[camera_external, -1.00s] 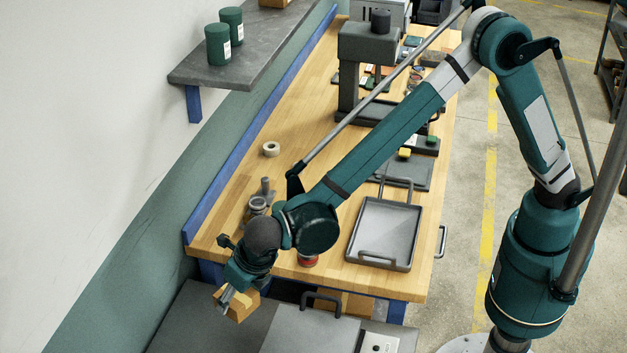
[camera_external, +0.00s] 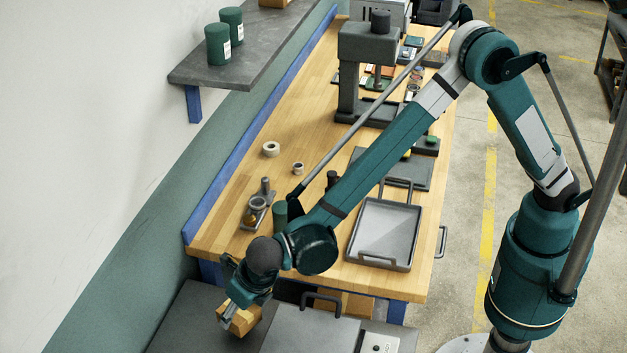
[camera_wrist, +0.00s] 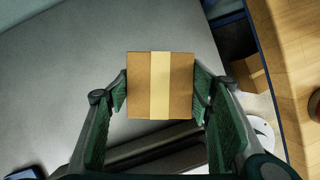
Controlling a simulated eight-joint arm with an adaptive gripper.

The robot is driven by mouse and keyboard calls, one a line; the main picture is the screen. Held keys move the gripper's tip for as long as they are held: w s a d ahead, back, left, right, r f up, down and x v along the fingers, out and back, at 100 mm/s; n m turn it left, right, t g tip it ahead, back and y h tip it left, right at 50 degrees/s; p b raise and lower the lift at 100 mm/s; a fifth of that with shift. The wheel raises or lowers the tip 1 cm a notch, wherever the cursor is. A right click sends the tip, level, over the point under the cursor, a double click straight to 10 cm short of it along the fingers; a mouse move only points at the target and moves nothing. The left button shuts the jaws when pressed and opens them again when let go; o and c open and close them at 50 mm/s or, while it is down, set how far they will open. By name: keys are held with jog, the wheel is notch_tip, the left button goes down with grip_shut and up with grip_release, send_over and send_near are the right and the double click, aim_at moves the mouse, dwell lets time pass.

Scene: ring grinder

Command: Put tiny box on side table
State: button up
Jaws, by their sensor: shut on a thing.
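The tiny box (camera_wrist: 141,87) is brown cardboard with a pale tape strip. In the wrist view it sits between the two green finger pads of my gripper (camera_wrist: 161,96), which is shut on it. In the external view my gripper (camera_external: 231,303) holds the box (camera_external: 243,319) over the dark grey top of the side table (camera_external: 182,328), at the lower left. The grey top (camera_wrist: 60,80) fills most of the wrist view's left side. I cannot tell whether the box touches the surface.
A grey lidded unit with a handle (camera_external: 312,332) stands right of my gripper. The wooden workbench (camera_external: 225,238) lies behind, with a metal tray (camera_external: 384,232) and a small fixture (camera_external: 258,207). Another cardboard box (camera_wrist: 249,72) shows below the bench edge. The grey top's left part is clear.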

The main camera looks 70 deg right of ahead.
jog(key=shift+f, duration=0.1)
jog(key=shift+f, duration=1.8)
jog(key=shift+f+b, duration=0.1)
jog(key=shift+b, duration=0.25)
jog(key=o, duration=0.9)
jog(key=shift+o, duration=0.2)
jog(key=p+v, duration=0.1)
jog(key=v, duration=1.1)
jog(key=shift+p, duration=0.3)
jog(key=shift+s+d, duration=0.1)
jog(key=shift+d, duration=0.05)
